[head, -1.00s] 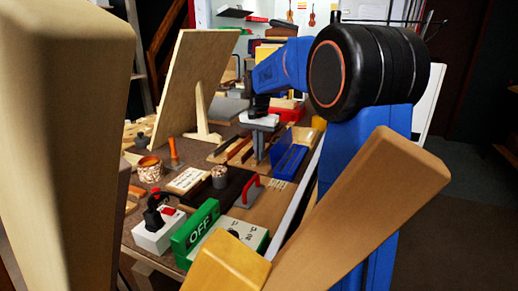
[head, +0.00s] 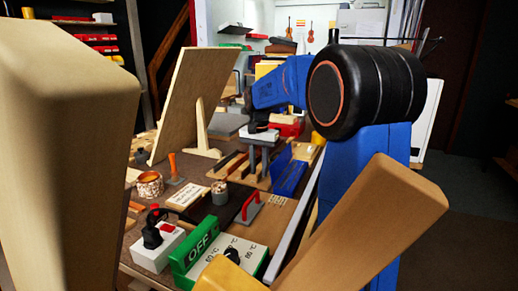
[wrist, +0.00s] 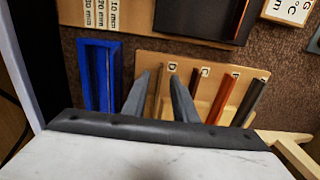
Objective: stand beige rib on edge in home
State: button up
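In the wrist view, a thin tan-beige strip (wrist: 158,92), which looks like the beige rib, stands on edge on the light wooden rack board (wrist: 147,62). My gripper (wrist: 161,80) has its two grey fingers apart, one on each side of this strip. A gap shows on both sides, so the fingers are not seen pressing on it. The strip's near end is hidden by the gripper body. In the head view my gripper (head: 260,155) is low over the rack board (head: 228,181); the strip between its fingers cannot be made out there.
Beside the right finger stand a dark strip (wrist: 194,82), an orange-brown strip (wrist: 220,98) and a dark brown strip (wrist: 254,103). A blue holder (wrist: 91,80) lies left of the rack. A plywood panel (head: 190,100) stands upright behind. A green OFF sign (head: 200,245) is nearer.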

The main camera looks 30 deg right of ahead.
notch_tip(320, 180, up, 17)
jog(key=shift+f, duration=0.2)
dwell(0.7)
